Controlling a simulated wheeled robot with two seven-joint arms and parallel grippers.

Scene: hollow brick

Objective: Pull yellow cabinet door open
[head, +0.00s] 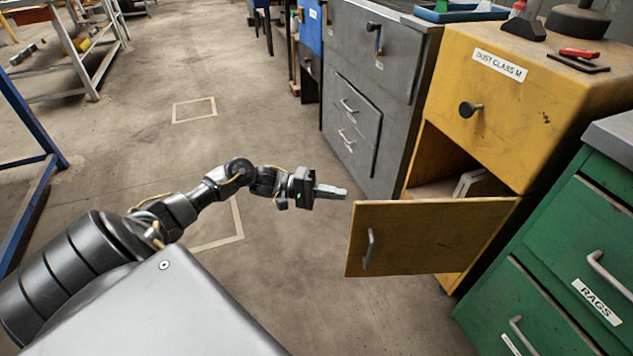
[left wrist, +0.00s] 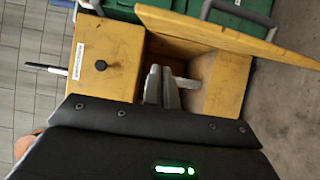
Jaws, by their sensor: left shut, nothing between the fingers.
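The yellow cabinet (head: 505,110) stands at the right in the head view, with a drawer above marked "DUST CLASS M". Its lower yellow door (head: 425,238) stands swung well open, out over the floor, with a grey handle (head: 369,249) on it. The door also shows edge-on at the top right of the left wrist view (left wrist: 225,36). My left gripper (head: 330,191) is shut and empty, left of the door and apart from it. In the left wrist view its fingers (left wrist: 161,88) point toward the open compartment. My right gripper is not in view.
A green cabinet (head: 565,260) labelled "RAGS" stands close at the right of the yellow one. A grey cabinet (head: 365,80) stands on the other side. Inside the open compartment is a pale object (head: 467,184). The floor (head: 260,140) left of the cabinets is clear.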

